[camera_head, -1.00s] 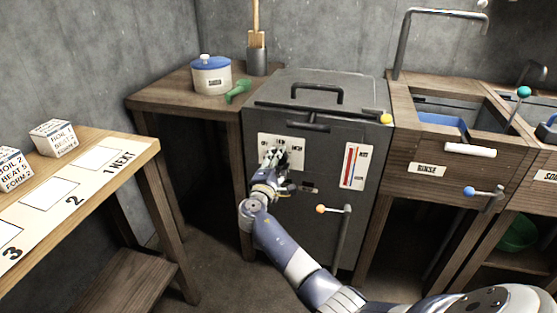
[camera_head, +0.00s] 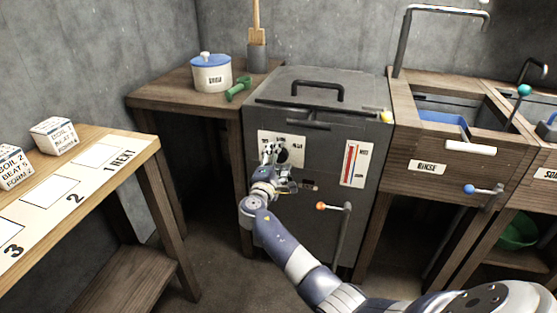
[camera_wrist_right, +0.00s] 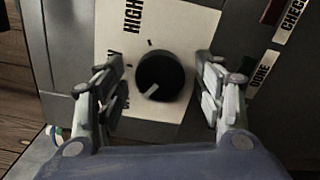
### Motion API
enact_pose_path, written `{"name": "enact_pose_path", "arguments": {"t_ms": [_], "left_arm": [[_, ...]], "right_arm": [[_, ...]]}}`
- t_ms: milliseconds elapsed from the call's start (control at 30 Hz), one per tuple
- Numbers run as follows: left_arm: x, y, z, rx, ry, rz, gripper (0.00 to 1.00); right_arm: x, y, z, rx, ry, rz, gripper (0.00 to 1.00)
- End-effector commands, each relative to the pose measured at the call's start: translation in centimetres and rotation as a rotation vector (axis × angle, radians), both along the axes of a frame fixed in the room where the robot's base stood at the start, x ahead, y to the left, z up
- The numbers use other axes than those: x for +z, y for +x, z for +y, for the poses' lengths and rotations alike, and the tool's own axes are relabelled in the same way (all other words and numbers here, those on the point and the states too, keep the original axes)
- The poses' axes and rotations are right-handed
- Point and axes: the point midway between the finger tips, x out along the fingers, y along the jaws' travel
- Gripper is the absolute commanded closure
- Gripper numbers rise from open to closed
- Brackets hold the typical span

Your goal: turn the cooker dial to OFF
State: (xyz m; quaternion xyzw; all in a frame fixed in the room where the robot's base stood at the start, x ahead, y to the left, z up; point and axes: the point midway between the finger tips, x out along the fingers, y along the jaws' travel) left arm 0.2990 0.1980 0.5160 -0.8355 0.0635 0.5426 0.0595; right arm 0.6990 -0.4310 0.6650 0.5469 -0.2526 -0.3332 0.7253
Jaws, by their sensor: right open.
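The cooker (camera_head: 275,215) is a dark grey box with a white dial plate (camera_head: 264,136) on its front. In the right wrist view the black round dial (camera_wrist_right: 160,75) sits on the plate; its white pointer line points down and to the left in that picture. A HIGH label (camera_wrist_right: 132,15) reads sideways above it. Another label is mostly hidden by the left finger, so I cannot read it. My right gripper (camera_wrist_right: 160,65) is open, with one finger on each side of the dial and visible gaps between. In the head view my right gripper (camera_head: 275,153) is at the plate, partly covering the dial. My left gripper is not in view.
A red gauge panel (camera_head: 353,163) is right of the dial, and an orange-knobbed lever (camera_head: 321,206) is below it. A blue-lidded pot (camera_head: 211,78) and green tool (camera_head: 238,90) stand on the wooden table behind left. The rinse sink (camera_head: 427,168) adjoins on the right.

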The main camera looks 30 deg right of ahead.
Motion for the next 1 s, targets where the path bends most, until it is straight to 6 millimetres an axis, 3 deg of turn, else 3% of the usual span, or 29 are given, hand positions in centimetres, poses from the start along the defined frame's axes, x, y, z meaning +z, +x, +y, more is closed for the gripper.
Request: {"name": "enact_pose_path", "arguments": {"t_ms": [167,700,1000], "left_arm": [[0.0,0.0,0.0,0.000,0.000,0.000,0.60],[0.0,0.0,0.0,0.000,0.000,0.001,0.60],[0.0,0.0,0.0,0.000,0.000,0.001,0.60]], "right_arm": [[-0.1,-0.8,1.1,0.003,0.002,0.000,0.37],[-0.2,-7.2,8.5,0.002,0.002,0.002,0.37],[-0.1,-7.8,9.1,0.000,-0.001,0.002,0.37]]}}
